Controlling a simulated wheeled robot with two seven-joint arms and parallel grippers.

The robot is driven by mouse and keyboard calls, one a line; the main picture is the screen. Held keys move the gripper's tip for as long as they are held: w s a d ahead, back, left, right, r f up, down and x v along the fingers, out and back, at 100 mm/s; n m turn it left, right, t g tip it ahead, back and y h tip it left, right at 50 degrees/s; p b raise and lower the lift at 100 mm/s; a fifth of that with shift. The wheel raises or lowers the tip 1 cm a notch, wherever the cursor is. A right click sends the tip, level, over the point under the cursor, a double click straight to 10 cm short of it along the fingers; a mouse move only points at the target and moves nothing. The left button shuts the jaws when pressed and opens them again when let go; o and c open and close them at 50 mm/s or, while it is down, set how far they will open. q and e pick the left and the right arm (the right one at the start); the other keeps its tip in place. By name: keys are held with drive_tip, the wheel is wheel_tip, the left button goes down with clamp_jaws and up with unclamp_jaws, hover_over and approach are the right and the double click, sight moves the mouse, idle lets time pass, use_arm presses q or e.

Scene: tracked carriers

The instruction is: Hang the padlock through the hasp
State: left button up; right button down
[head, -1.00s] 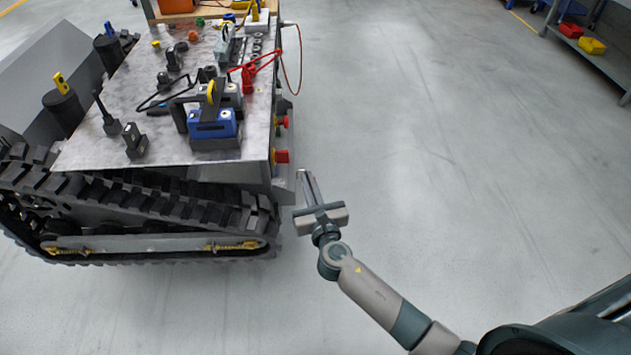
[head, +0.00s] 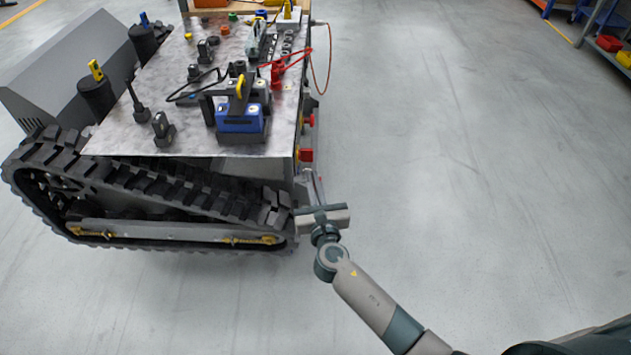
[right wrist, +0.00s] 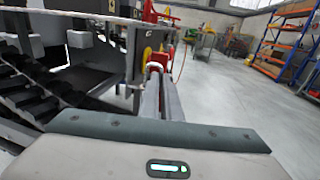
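My right gripper (head: 314,177) reaches to the carrier's near right corner, with its tips just below a red fitting (head: 306,155) on the side face. In the right wrist view its two long fingers (right wrist: 163,88) run close side by side. The red fitting (right wrist: 154,67) shows at their tips, in front of a yellow part. I cannot tell whether the fingers touch it or hold anything. A second red fitting (head: 308,121) sits farther along that side. I cannot make out the padlock or the hasp for certain. My left gripper is not in view.
The tracked carrier's grey top (head: 190,140) holds a blue block (head: 240,120) with a yellow part, red clamps (head: 278,72) with a cable, and several small dark fittings. Its black track (head: 180,195) lies left of my gripper. The floor (head: 450,150) to the right is clear.

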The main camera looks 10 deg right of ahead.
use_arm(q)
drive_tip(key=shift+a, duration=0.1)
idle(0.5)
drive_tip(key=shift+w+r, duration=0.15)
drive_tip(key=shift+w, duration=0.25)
use_arm(e)
drive_tip(key=shift+f, duration=0.1)
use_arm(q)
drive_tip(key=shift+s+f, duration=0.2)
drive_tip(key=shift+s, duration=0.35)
use_arm(e)
drive_tip(key=shift+f, duration=0.25)
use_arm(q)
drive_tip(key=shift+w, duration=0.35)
use_arm(e)
drive_tip(key=shift+s+f, duration=0.1)
drive_tip(key=shift+f, duration=0.05)
